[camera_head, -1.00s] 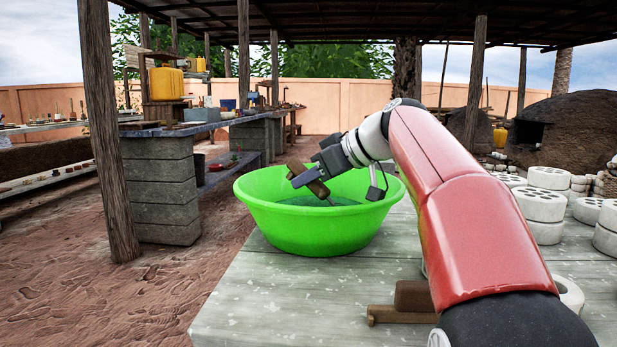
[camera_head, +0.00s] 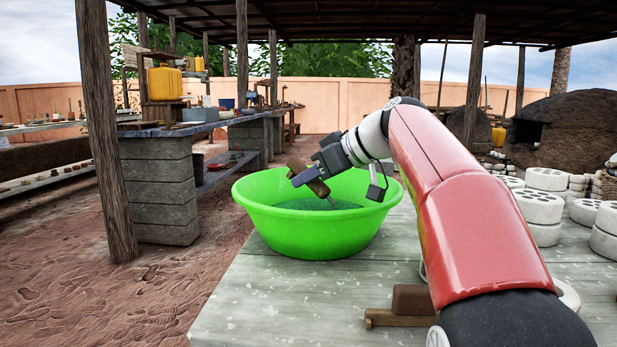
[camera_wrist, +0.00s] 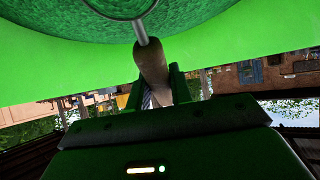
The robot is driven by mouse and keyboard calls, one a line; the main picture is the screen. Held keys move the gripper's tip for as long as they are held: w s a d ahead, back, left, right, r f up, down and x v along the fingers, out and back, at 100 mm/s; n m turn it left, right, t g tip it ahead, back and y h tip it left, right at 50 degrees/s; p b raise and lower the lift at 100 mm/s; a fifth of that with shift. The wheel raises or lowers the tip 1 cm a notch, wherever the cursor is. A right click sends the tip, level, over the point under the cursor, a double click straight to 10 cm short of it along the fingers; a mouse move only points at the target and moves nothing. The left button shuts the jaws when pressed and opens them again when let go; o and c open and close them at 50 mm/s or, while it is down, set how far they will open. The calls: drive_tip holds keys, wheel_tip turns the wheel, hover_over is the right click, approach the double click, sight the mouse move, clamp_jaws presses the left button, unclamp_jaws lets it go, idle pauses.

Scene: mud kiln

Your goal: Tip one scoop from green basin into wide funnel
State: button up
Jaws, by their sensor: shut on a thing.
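The green basin (camera_head: 310,232) stands on the near table and holds a dark greenish mass. My gripper (camera_head: 311,176) is over the basin, shut on the scoop's brown handle (camera_head: 296,166). In the wrist view, the handle (camera_wrist: 151,65) lies between the fingers of my gripper (camera_wrist: 155,88). A thin metal shaft (camera_wrist: 140,30) runs from it to a round scoop head (camera_wrist: 120,6), cut off by the frame's top edge. In the head view the scoop head is hidden inside the basin. I cannot make out a wide funnel in any view.
The pale wooden table (camera_head: 270,295) is bare in front of the basin. A brown wooden piece (camera_head: 405,308) lies near its front, beside my arm. Several white perforated discs (camera_head: 540,205) are stacked at right. A wooden post (camera_head: 106,150) stands at left.

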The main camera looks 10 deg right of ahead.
wheel_tip(320, 180, up, 12)
drive_tip(key=p, duration=1)
drive_tip(key=shift+a+f, duration=0.1)
drive_tip(key=shift+a, duration=0.1)
idle(0.5)
